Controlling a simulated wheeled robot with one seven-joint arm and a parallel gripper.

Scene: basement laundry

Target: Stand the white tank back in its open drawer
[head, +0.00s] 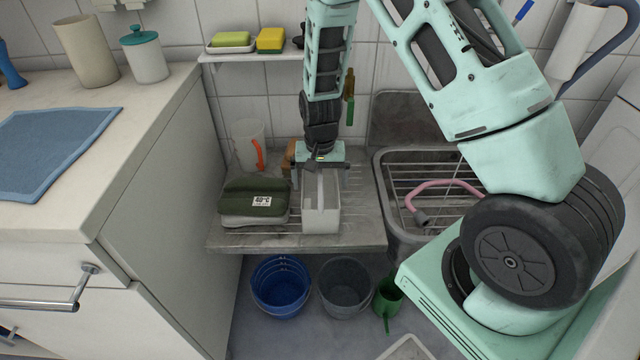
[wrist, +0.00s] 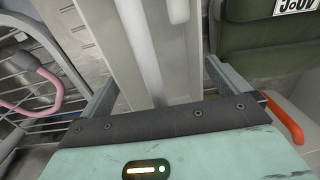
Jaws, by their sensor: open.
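The white tank (head: 321,209), an oblong box, rests on the grey draining board beside the sink. My gripper (head: 321,168) is over its far end, pointing down. In the wrist view the tank (wrist: 118,42) runs between the two fingers of my gripper (wrist: 160,84). The fingers are open, one on each side of the tank, with gaps showing. I cannot make out the tank's open drawer in either view.
A green case (head: 252,196) lies close left of the tank, and a clear jug (head: 247,145) stands behind it. The sink (head: 390,205) with a pink hose (head: 440,186) is to the right. A blue bucket (head: 280,290) and a grey bucket (head: 345,290) stand below.

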